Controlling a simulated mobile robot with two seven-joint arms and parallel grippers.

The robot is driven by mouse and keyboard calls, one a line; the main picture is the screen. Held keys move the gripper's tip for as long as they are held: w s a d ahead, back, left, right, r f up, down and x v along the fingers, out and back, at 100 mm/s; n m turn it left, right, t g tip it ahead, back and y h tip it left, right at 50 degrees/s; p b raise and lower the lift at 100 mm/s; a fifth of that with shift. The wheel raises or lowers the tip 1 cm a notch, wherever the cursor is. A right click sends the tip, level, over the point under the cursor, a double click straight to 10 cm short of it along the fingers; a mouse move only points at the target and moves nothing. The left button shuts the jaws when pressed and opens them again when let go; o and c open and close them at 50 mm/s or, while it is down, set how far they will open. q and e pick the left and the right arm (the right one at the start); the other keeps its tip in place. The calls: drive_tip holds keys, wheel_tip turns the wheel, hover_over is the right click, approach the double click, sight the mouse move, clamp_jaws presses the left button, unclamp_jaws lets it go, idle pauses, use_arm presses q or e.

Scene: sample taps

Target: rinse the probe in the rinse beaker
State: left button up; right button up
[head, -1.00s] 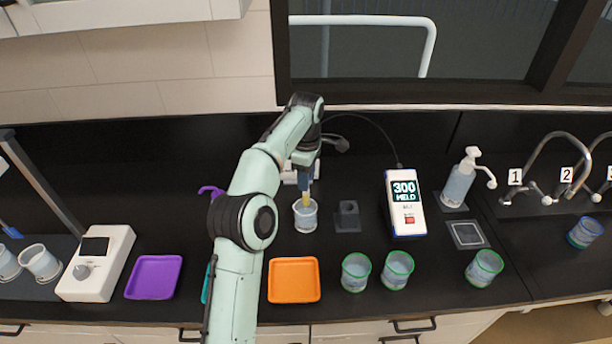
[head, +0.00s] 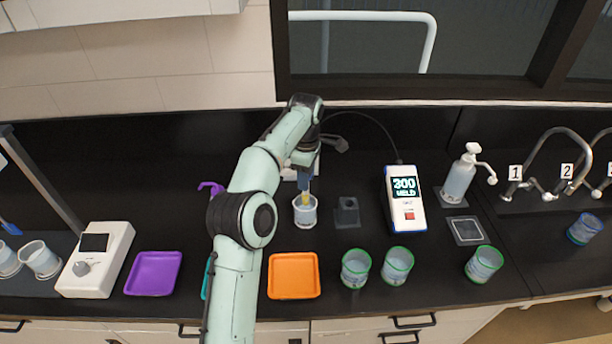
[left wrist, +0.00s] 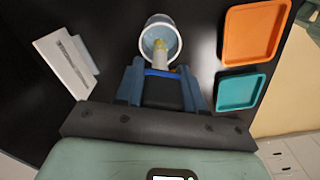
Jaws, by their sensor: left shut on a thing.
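My left gripper (head: 304,176) is above the rinse beaker and shut on the probe. The probe (head: 306,199) is blue at the top and yellow toward its tip, and points down into the beaker's mouth. The rinse beaker (head: 305,217) is a clear cup with a pale rim, upright on the black bench. In the left wrist view the gripper fingers (left wrist: 163,88) flank the probe, and its yellow end (left wrist: 160,46) shows within the mouth of the beaker (left wrist: 172,24). How deep the tip sits is hard to tell. My right gripper is out of view.
A meter (head: 404,206) reading 300 and a dark holder block (head: 347,214) stand right of the beaker. Green-rimmed beakers (head: 397,266) stand in front on the right. Orange (head: 293,276) and purple (head: 154,274) trays lie near the front edge. A cable arches behind.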

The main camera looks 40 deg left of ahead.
sight(306, 196)
use_arm(q)
drive_tip(key=shift+f+b, duration=0.3)
drive_tip(key=shift+f, duration=0.8)
drive_tip(key=shift+f+b, duration=0.6)
drive_tip(key=shift+f, duration=1.8)
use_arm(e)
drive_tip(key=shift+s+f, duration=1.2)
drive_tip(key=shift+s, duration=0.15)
use_arm(q)
drive_tip(key=shift+r, duration=0.1)
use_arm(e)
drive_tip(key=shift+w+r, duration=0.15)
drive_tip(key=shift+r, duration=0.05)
use_arm(q)
drive_tip(key=shift+w+a+p, duration=0.25)
drive_tip(key=shift+w+p, duration=0.05)
drive_tip(key=shift+p, duration=0.15)
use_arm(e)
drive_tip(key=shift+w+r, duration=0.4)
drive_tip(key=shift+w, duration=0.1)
use_arm(q)
drive_tip(key=shift+s, duration=0.15)
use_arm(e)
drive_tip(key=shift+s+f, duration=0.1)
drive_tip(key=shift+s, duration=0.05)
